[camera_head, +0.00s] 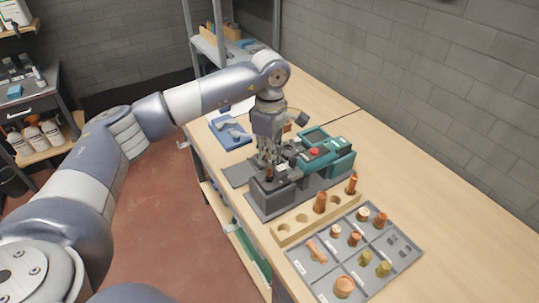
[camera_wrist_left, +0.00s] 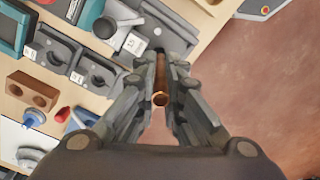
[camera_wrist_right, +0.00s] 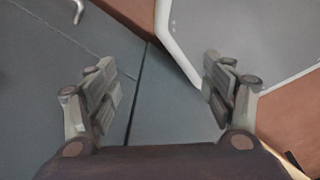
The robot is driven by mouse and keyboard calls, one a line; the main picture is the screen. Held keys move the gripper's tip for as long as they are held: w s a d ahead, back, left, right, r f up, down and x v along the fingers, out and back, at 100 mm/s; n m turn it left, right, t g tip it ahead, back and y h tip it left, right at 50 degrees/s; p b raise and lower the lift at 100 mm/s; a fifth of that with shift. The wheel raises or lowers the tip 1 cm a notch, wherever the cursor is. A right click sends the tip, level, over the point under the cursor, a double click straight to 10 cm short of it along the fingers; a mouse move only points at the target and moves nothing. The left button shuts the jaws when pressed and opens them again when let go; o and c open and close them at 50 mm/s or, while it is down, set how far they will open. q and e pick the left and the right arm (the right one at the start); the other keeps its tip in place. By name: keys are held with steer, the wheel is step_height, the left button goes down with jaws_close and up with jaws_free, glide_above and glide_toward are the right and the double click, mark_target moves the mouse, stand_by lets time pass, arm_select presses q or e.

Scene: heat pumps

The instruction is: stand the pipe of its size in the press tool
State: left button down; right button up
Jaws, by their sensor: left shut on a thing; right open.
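My left gripper (camera_head: 268,156) is shut on a copper pipe (camera_wrist_left: 160,84), which hangs upright between its fingertips. The pipe's lower part shows in the head view (camera_head: 269,173), over the grey block of the press tool (camera_head: 272,196). I cannot tell whether the pipe touches the block or is inside it. The fingers hide part of the block. My right gripper (camera_wrist_right: 165,90) is open and empty, away from the bench work in the right wrist view.
A wooden rack (camera_head: 288,234) in front of the tool has empty holes and two copper pipes standing at its right. A grey tray (camera_head: 325,268) holds several fittings. A teal machine with a red button (camera_head: 327,158) stands behind. The bench's right side is clear.

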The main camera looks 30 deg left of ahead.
steer(key=shift+d+f, duration=0.15)
steer(key=shift+d, duration=0.3)
arm_select(q)
steer(key=shift+f, duration=0.15)
arm_select(e)
steer(key=shift+f, duration=0.1)
